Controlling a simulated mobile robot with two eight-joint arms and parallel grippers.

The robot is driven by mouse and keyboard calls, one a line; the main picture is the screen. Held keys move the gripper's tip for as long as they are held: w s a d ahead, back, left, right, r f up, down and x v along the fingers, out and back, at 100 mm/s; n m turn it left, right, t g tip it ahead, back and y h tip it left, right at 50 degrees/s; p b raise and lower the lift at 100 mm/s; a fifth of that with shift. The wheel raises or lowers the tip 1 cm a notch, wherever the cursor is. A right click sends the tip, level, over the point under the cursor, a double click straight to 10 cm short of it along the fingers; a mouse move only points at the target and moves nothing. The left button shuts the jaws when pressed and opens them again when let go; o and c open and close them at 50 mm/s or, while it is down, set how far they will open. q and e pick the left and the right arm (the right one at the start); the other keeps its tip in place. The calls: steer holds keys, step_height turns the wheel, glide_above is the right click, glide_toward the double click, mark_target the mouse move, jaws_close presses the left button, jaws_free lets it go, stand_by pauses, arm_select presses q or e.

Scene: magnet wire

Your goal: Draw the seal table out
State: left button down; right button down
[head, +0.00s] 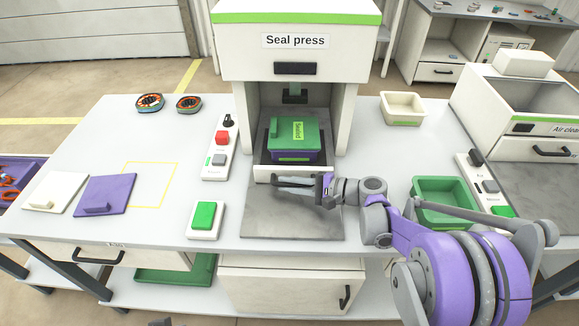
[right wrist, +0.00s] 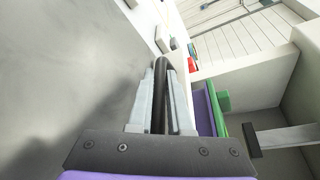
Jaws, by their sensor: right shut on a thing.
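The seal press (head: 297,62) stands at the back middle of the bench. Its seal table (head: 262,172) shows as a pale, low front at the bottom of the press opening. On it sits a purple box (head: 295,158) with a green lid (head: 288,133) labelled "Sealed"; both also show at the right in the right wrist view. My right gripper (head: 298,187) is just in front of the table. In the right wrist view its fingers are shut on a dark bar handle (right wrist: 162,90). The handle is mostly hidden by the fingers in the head view.
A grey plate (head: 290,222) lies before the press, clear except for my gripper above it. Control boxes with red (head: 222,138) and green (head: 205,215) buttons stand left. A green bin (head: 445,192) and cream tray (head: 403,105) stand right. Lids (head: 104,195) lie far left.

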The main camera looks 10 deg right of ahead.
steer(key=s+a, duration=0.1)
steer(key=s, duration=0.4)
steer(key=s+a, duration=0.2)
steer(key=s, duration=0.3)
steer(key=s+a, duration=0.1)
steer(key=s, duration=0.4)
steer(key=shift+s+a, duration=0.15)
steer(key=shift+a, duration=0.05)
steer(key=c, duration=1.1)
jaws_free()
steer(key=p+v, duration=0.1)
steer(key=v, duration=1)
steer(key=shift+a, duration=0.1)
